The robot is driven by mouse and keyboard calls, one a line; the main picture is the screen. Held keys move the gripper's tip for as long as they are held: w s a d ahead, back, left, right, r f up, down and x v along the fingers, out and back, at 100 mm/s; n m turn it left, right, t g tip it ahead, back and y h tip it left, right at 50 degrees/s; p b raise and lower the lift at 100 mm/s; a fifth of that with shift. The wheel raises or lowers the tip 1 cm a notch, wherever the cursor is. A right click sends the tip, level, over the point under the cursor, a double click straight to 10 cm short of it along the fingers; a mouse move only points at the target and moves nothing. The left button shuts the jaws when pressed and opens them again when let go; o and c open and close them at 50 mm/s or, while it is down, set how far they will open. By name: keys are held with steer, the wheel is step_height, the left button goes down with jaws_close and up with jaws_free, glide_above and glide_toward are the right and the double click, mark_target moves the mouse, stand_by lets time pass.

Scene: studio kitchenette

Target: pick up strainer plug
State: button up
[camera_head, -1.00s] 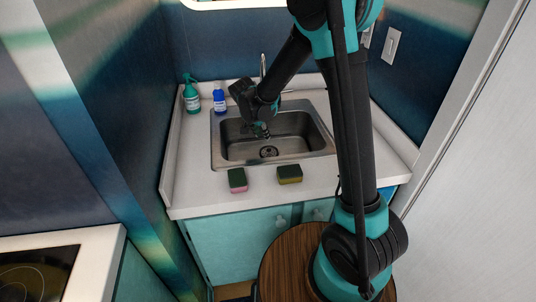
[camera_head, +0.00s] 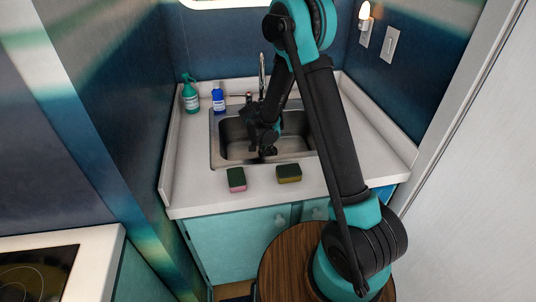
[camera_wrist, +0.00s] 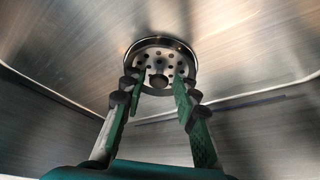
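The strainer plug (camera_wrist: 158,58) is a round metal disc with holes and a small centre knob. In the wrist view it sits at the drain in the sink floor, beyond my fingertips. My gripper (camera_wrist: 156,86) is open, with its two green fingers apart on either side of the knob's line. No thing is held between them. In the head view my gripper (camera_head: 267,151) is down inside the sink basin and hides the strainer plug. I cannot tell whether the fingertips touch the plug.
The steel sink (camera_head: 228,152) has walls close around my gripper. A faucet (camera_head: 262,75) rises behind it. Two sponges, one pink-and-green (camera_head: 237,180) and one yellow-and-green (camera_head: 289,174), lie on the front counter. A green spray bottle (camera_head: 191,97) and a blue bottle (camera_head: 219,100) stand at the back left.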

steer(key=shift+w+d+f, duration=0.1)
steer(key=shift+f, duration=0.3)
jaws_close()
steer(key=shift+r, duration=0.15)
